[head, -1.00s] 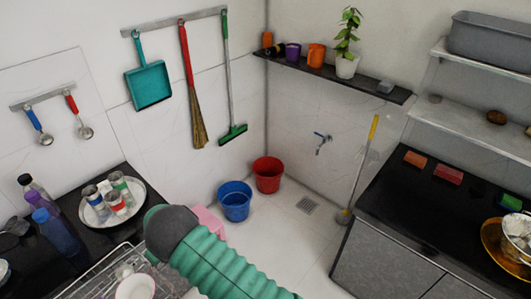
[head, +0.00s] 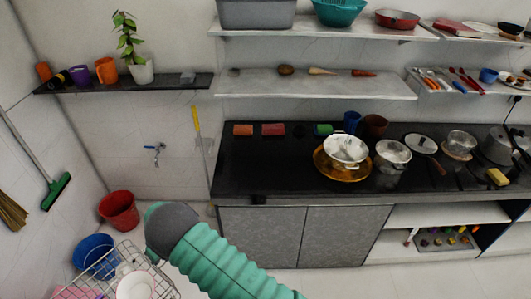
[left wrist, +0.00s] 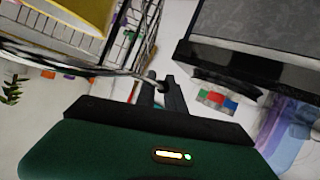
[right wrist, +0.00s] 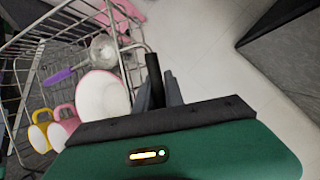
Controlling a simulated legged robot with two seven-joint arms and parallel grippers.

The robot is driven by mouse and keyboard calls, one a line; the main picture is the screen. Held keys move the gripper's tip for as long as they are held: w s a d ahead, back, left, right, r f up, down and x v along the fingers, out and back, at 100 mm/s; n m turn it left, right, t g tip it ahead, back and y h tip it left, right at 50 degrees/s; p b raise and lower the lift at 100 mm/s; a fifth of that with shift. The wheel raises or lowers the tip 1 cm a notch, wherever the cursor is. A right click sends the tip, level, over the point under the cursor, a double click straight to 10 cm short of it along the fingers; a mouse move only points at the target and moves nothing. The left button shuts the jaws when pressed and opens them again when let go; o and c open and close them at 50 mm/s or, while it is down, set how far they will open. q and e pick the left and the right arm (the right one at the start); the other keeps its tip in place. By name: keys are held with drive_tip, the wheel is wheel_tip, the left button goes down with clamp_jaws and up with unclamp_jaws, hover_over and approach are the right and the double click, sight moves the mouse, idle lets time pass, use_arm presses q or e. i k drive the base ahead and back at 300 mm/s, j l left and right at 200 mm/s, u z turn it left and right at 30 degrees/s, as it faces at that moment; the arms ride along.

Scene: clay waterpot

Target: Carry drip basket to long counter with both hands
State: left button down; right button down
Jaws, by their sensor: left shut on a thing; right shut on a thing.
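The drip basket (head: 157,270) is a wire rack at the lower left of the head view, in front of the buckets, with a white bowl (head: 136,286) in it. In the left wrist view my left gripper (left wrist: 165,88) is shut on the basket's wire rim. In the right wrist view my right gripper (right wrist: 157,85) is shut on its other side. That view shows a pink-and-white bowl (right wrist: 103,98), a yellow mug (right wrist: 38,137), a pink mug (right wrist: 65,118) and a purple-handled strainer (right wrist: 62,75) inside. The long counter (head: 262,180) has a black top and stands across the room.
The counter's left stretch is mostly bare, with sponges (head: 273,129) at the back. A steel pot on a gold plate (head: 340,172) and more pots (head: 393,152) stand further right. Blue (head: 93,250) and red (head: 119,210) buckets stand on the floor. Shelves (head: 320,85) hang above the counter.

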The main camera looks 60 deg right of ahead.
sight(278, 169)
drive_tip(key=z, duration=1.4)
drive_tip(key=i+l+z, duration=0.15)
drive_tip(key=i+z, duration=0.25)
drive_tip(key=i, duration=0.25)
drive_tip(key=i+l, duration=0.1)
drive_tip(key=i, duration=0.75)
